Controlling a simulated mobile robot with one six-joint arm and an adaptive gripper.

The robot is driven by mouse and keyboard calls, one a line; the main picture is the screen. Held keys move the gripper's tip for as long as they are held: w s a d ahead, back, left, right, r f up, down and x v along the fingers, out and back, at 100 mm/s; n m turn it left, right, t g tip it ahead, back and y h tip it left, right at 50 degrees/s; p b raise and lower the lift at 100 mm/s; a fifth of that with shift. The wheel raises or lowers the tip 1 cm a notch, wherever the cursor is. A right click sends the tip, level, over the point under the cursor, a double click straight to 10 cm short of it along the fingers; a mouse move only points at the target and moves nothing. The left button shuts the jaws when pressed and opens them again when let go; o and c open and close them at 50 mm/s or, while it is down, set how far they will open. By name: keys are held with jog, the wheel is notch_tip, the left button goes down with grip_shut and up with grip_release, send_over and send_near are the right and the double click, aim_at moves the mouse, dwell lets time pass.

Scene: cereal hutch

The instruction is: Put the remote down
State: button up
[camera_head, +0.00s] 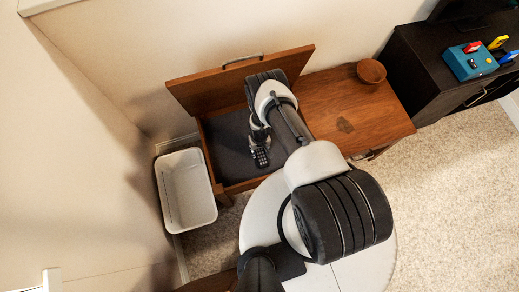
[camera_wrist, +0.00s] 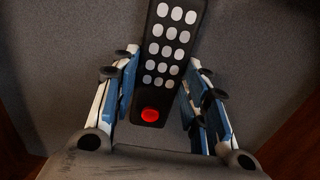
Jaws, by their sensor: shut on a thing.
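The remote (camera_head: 262,158) is black with pale buttons. In the wrist view the remote (camera_wrist: 170,45) shows several rows of grey-white buttons and a red button at its near end. My gripper (camera_head: 257,137) reaches down into the open compartment of the wooden cabinet (camera_head: 235,186), over its grey floor. In the wrist view, the blue-and-white fingers of my gripper (camera_wrist: 162,75) stand on either side of the remote, shut on it. I cannot tell whether the remote touches the compartment floor.
The compartment's wooden lid (camera_head: 200,88) stands raised behind my arm. A round wooden bowl (camera_head: 371,71) sits on the closed top at right. A white bin (camera_head: 186,190) stands at left. A dark cabinet (camera_head: 430,65) holds a blue toy box (camera_head: 468,63).

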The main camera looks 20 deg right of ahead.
aim_at(260, 151)
jog(key=o, duration=1.1)
jog(key=shift+f, duration=0.15)
notch_tip(260, 151, up, 12)
jog(key=p, duration=0.5)
jog(key=shift+s, duration=0.1)
